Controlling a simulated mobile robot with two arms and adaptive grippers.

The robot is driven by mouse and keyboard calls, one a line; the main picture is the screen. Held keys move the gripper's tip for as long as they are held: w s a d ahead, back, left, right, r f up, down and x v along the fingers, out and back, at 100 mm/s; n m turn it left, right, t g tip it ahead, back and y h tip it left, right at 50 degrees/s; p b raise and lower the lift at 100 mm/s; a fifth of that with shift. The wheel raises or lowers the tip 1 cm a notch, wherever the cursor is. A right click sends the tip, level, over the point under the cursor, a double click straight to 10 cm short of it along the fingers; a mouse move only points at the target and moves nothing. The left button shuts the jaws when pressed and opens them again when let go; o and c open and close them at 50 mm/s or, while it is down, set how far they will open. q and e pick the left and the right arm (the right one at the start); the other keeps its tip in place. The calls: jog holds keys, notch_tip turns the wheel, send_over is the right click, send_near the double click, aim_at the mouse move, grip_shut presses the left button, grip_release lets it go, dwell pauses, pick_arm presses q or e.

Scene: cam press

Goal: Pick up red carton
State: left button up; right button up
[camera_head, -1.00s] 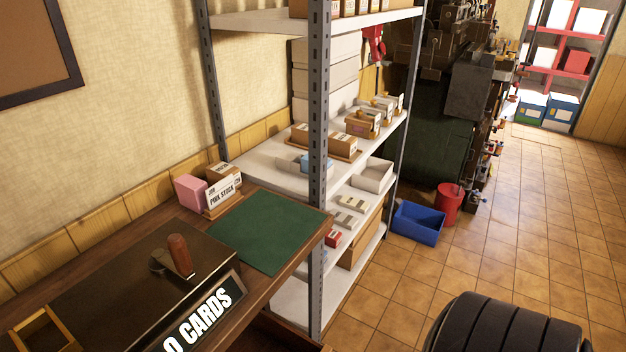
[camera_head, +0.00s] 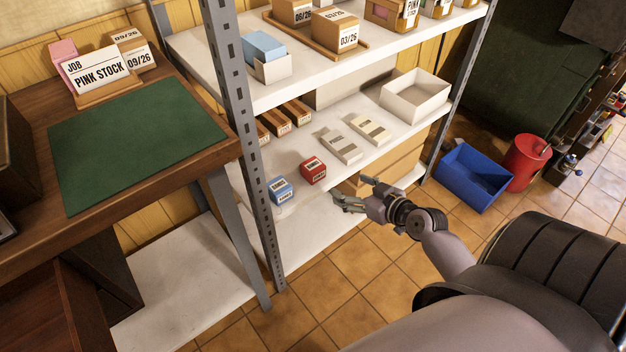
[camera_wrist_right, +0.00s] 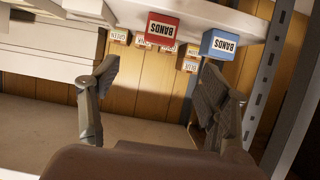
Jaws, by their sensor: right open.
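The red carton (camera_head: 313,170) is a small box with a white label, on the front edge of the middle shelf in the head view. In the right wrist view the red carton (camera_wrist_right: 161,29) appears upside down, label reading "BANDS", above and between the fingers. A similar blue carton (camera_head: 281,190) stands just left of it in the head view, and right of it in the wrist view (camera_wrist_right: 219,44). My right gripper (camera_head: 355,194) is open and empty, in front of the shelf, below and to the right of the red carton, apart from it. My left gripper is not seen.
The metal shelf post (camera_head: 246,150) stands left of the cartons. Several brown boxes (camera_head: 285,118) sit behind them, and pale boxes (camera_head: 342,147) lie to the right. A white tray (camera_head: 414,96) is farther right. A blue bin (camera_head: 471,177) stands on the floor.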

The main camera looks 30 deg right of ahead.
jog(key=w, duration=0.2)
jog(key=b, duration=0.2)
send_near(315, 166)
jog(key=x, duration=0.5)
jog(key=shift+f, duration=0.1)
jog(key=x, duration=0.5)
jog(key=shift+w+a+b, duration=0.1)
jog(key=shift+w+b, duration=0.1)
jog(key=shift+b, duration=0.1)
jog(key=shift+w+f, duration=0.1)
jog(key=shift+w, duration=0.1)
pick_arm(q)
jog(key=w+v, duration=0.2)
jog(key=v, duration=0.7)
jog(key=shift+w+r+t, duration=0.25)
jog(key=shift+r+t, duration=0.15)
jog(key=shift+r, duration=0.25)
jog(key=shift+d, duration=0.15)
pick_arm(e)
jog(key=shift+c, duration=0.4)
jog(key=c, duration=1.2)
